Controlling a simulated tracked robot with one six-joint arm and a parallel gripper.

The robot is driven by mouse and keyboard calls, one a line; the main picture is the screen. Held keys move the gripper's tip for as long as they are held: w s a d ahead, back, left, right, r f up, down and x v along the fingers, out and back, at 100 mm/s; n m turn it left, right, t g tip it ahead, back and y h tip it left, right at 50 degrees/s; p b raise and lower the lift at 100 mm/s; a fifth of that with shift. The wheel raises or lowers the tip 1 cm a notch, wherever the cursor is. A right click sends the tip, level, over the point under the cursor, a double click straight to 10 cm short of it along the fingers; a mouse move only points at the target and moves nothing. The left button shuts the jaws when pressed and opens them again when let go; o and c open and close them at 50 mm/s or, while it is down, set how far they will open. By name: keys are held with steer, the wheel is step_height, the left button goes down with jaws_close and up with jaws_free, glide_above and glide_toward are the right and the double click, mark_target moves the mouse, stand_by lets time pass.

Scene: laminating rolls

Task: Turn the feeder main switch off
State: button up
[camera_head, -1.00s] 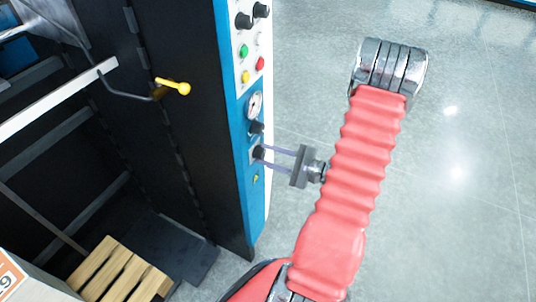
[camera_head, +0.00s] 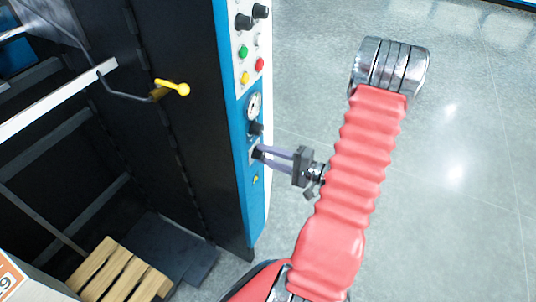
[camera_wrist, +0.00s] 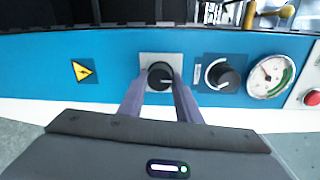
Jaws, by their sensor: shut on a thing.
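The feeder main switch is a black rotary knob (camera_wrist: 160,76) on a grey square plate, set in the blue panel in the wrist view. A yellow warning triangle (camera_wrist: 84,71) is to its left. In the head view the knob (camera_head: 257,153) is low on the panel, partly hidden by the fingers. My gripper (camera_head: 262,153) reaches it from the right, with its two fingers shut on the knob. In the wrist view my gripper (camera_wrist: 158,88) has one finger on each side of the knob.
A second black knob (camera_wrist: 222,75), a gauge (camera_wrist: 270,76) and a red button (camera_wrist: 313,98) are right of the switch in the wrist view. A yellow-tipped lever (camera_head: 183,88) sticks out from the black cabinet. A wooden pallet (camera_head: 113,272) lies lower left. The floor at right is clear.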

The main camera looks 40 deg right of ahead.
steer(key=shift+f, duration=0.15)
steer(key=o, duration=1.1)
steer(key=shift+c, duration=0.2)
steer(key=shift+s, duration=0.1)
steer(key=v, duration=1.3)
steer(key=shift+s, duration=0.35)
